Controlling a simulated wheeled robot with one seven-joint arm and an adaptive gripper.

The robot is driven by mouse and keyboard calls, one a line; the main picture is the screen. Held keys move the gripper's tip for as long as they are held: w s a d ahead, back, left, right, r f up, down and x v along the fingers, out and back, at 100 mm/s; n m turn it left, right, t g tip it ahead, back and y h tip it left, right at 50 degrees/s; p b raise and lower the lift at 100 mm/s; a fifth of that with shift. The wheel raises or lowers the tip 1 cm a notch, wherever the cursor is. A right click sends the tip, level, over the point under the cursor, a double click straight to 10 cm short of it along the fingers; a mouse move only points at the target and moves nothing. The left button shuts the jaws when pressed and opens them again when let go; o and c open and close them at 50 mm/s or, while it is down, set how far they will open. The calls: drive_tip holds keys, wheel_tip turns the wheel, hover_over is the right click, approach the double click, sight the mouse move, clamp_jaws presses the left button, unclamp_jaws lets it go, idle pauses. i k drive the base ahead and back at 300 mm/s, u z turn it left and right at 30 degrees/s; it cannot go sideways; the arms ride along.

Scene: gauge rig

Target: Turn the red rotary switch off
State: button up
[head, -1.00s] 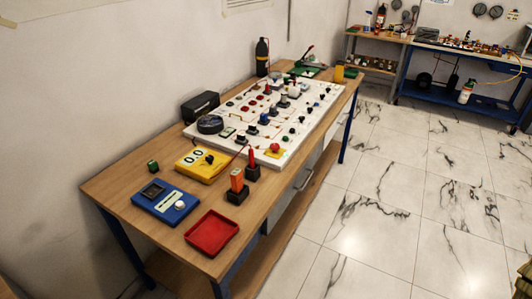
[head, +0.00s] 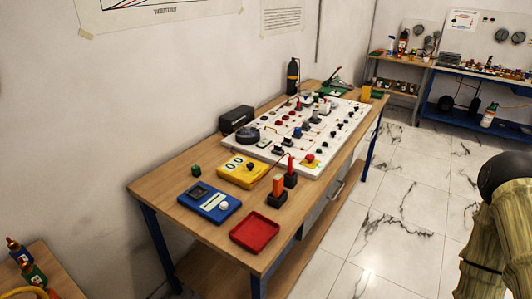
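A white panel board (head: 342,118) lies on the wooden workbench in the head view. It carries several small knobs, switches and buttons, among them small red ones (head: 285,123). A red button on a yellow base (head: 310,160) sits at its near corner. I cannot tell at this size which red part is the rotary switch or how it is set. My gripper is not in view. A dark and olive part at the right edge looks like my own arm, well apart from the board.
A black box (head: 236,119) and dark bottle (head: 293,76) stand along the wall. The marble floor (head: 400,215) to the right is clear.

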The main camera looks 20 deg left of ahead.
sight(309, 157)
drive_tip(key=u, duration=0.8)
drive_tip(key=i, duration=0.35)
